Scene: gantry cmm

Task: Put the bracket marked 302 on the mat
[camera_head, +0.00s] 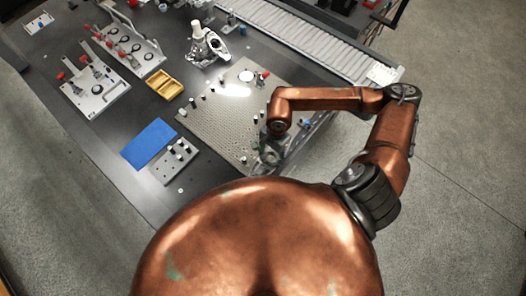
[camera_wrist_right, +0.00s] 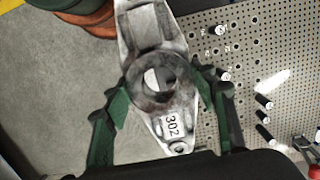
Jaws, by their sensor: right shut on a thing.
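The bracket marked 302 (camera_wrist_right: 172,126) is a grey metal part with a round bored hub and two arms, its number readable in the right wrist view. My right gripper (camera_wrist_right: 163,90) is shut on it, with dark green fingers on both sides of the hub. In the head view my right gripper (camera_head: 268,152) is over the front right edge of the perforated plate, and the bracket is hard to make out there. The blue mat (camera_head: 149,143) lies flat and bare on the dark table, left of the gripper. My left gripper is not in view.
The perforated plate (camera_head: 225,118) carries several small pegs. A grey block with pegs (camera_head: 174,161) stands beside the mat, and a yellow tray (camera_head: 164,88) is behind it. Fixtures with red knobs (camera_head: 95,88) stand at the left. A roller conveyor (camera_head: 310,38) runs along the back.

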